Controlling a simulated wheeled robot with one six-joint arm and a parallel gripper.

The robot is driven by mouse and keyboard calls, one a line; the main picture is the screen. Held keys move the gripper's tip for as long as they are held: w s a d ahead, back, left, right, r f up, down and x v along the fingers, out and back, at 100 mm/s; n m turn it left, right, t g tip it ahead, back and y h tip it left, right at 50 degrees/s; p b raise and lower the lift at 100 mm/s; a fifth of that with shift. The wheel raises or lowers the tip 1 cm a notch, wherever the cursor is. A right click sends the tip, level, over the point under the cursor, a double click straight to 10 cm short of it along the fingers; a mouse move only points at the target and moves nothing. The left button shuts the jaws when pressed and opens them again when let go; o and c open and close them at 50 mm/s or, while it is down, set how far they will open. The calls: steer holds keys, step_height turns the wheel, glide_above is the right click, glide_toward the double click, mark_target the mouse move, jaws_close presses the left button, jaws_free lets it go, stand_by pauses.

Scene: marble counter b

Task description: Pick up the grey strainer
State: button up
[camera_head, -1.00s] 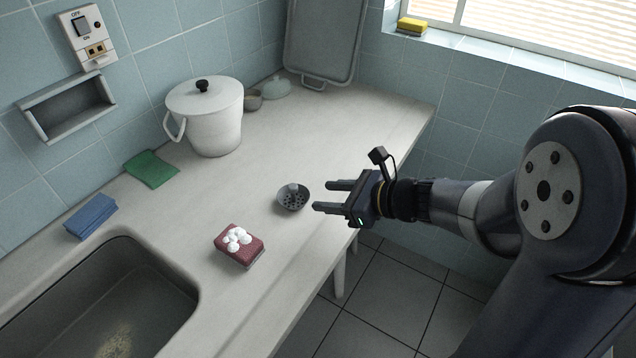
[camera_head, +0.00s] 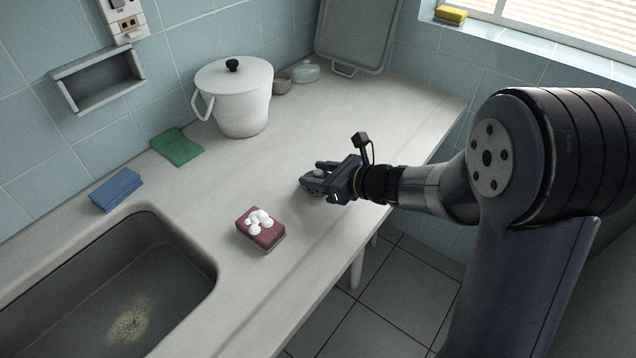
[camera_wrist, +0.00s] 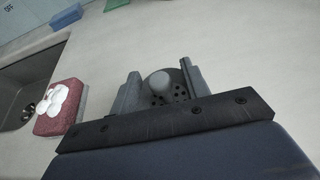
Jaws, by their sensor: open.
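The grey strainer (camera_head: 311,184) lies on the counter near its front edge, partly hidden by my gripper in the head view. In the wrist view the strainer (camera_wrist: 180,88) shows its round knob and small dark holes. My gripper (camera_head: 316,174) is at the strainer, reaching in from the right in the head view. In the wrist view my gripper (camera_wrist: 160,82) has its two fingers apart, with the knob between them. A gap shows beside the knob, and I cannot see the fingers pressing on it.
A red sponge with white foam (camera_head: 261,229) sits left of the strainer, near the sink (camera_head: 130,290). A white lidded pot (camera_head: 235,100), a green cloth (camera_head: 177,147) and a blue cloth (camera_head: 116,190) lie along the wall.

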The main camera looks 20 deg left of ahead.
jaws_close()
stand_by(0.5)
